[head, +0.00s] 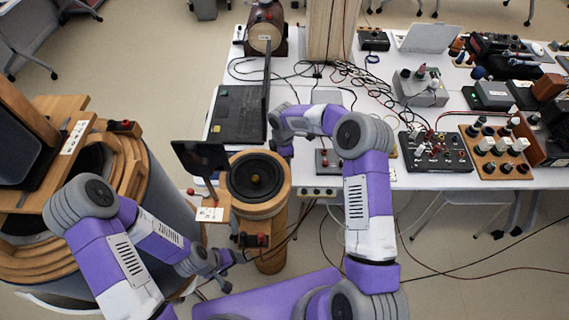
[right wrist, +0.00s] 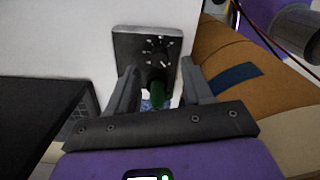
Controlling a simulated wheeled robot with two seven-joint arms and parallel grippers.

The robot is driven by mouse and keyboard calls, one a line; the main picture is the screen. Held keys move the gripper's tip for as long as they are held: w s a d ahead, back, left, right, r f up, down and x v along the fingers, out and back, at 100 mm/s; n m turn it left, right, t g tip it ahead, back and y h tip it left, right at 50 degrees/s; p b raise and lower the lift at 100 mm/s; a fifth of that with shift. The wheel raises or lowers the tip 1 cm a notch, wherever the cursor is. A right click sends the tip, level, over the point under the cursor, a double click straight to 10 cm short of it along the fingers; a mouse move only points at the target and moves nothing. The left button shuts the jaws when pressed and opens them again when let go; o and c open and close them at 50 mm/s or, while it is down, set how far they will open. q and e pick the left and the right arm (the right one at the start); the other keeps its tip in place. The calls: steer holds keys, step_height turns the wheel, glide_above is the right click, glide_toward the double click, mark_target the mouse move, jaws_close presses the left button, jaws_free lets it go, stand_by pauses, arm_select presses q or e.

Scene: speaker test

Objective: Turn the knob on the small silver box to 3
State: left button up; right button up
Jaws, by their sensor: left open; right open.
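The small silver box (right wrist: 126,44) shows in the right wrist view, with a dark knob (right wrist: 157,62) and a ring of pale marks on its face. My right gripper (right wrist: 158,72) is open, with one finger on each side of the knob. I cannot tell whether the fingers touch it, nor read the setting. In the head view my right gripper (head: 285,148) is at the table's front edge, and I cannot make out the silver box there. My left gripper (head: 222,275) is open and low, left of the round speaker (head: 256,178).
A small dark panel (head: 200,158) stands left of the round speaker.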

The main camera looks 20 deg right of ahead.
steer(key=shift+f, duration=1.9)
jaws_close()
